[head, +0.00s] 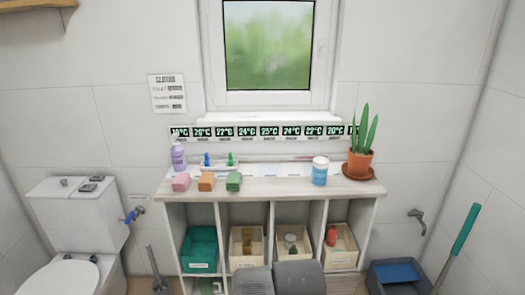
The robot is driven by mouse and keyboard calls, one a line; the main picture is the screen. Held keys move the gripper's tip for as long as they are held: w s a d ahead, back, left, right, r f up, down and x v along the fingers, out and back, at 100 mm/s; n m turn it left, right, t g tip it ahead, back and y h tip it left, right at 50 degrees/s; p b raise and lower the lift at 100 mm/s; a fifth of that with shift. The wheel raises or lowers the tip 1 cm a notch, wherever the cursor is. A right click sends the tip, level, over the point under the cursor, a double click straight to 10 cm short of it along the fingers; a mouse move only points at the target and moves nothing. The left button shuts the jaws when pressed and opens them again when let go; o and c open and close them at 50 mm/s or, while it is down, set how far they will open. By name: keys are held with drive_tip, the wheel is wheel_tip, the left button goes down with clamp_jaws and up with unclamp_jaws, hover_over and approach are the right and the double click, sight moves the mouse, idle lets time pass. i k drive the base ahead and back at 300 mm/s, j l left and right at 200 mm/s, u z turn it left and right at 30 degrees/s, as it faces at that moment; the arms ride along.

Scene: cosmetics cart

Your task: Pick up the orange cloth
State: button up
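The orange cloth (206,181) is a small folded block on the cart's top, near its front edge and left of the middle. A pink cloth (181,182) lies close on its left and a green cloth (234,182) on its right, with a small gap. Nothing covers the orange cloth. Dark grey parts of my own arm show at the bottom middle, in front of the cart. My gripper's fingers cannot be seen.
The cart (280,190) has a bare stretch of top right of the green cloth. A purple bottle (178,156) and a tray (203,166) with small bottles stand behind the cloths. A white-and-blue jar (320,171) and potted plant (361,160) stand right. Bins fill the shelves below.

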sight(207, 180)
drive_tip(key=i+j+z, duration=0.15)
drive_tip(key=i, duration=0.3)
drive_tip(key=i+j+z, duration=0.15)
drive_tip(key=i, duration=0.3)
drive_tip(key=i+j+z, duration=0.15)
drive_tip(key=i+j, duration=0.15)
drive_tip(key=i, duration=0.1)
